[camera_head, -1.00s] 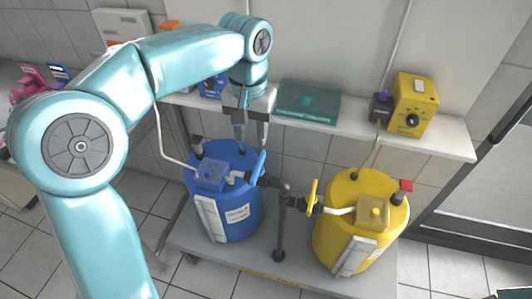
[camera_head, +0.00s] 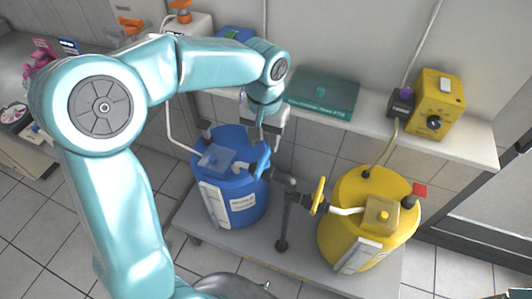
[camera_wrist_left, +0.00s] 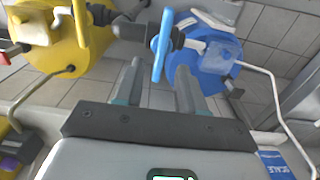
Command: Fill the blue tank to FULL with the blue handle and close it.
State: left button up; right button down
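The blue tank (camera_head: 222,178) stands on the low grey bench, with a white label strip and pipe fittings on top. Its blue handle (camera_head: 262,163) sits on the dark pipe at the tank's right side. My left gripper (camera_head: 262,139) is just above and behind the handle, partly hidden by my arm. In the left wrist view the two fingers (camera_wrist_left: 158,88) are spread apart, and the blue handle (camera_wrist_left: 162,45) stands upright between their lines, near the tips. I cannot tell whether they touch. The blue tank also shows there (camera_wrist_left: 212,62). My right gripper is not in view.
A yellow tank (camera_head: 345,218) with a yellow handle (camera_head: 318,195) stands to the right, joined by a dark standpipe (camera_head: 284,225). A shelf behind holds a teal case (camera_head: 322,93) and a yellow pump box (camera_head: 438,102). Floor is free in front.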

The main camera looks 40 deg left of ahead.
aim_at(264, 157)
pick_arm(q)
jog(key=f, duration=0.5)
jog(key=shift+s+a+f, duration=0.15)
jog(key=shift+s+f, duration=0.1)
jog(key=shift+f, duration=0.1)
jog(key=shift+w+f, duration=0.2)
jog(key=shift+f, duration=0.15)
jog(key=shift+s+r, duration=0.1)
jog(key=shift+s, duration=0.15)
jog(key=shift+w, duration=0.15)
grip_shut()
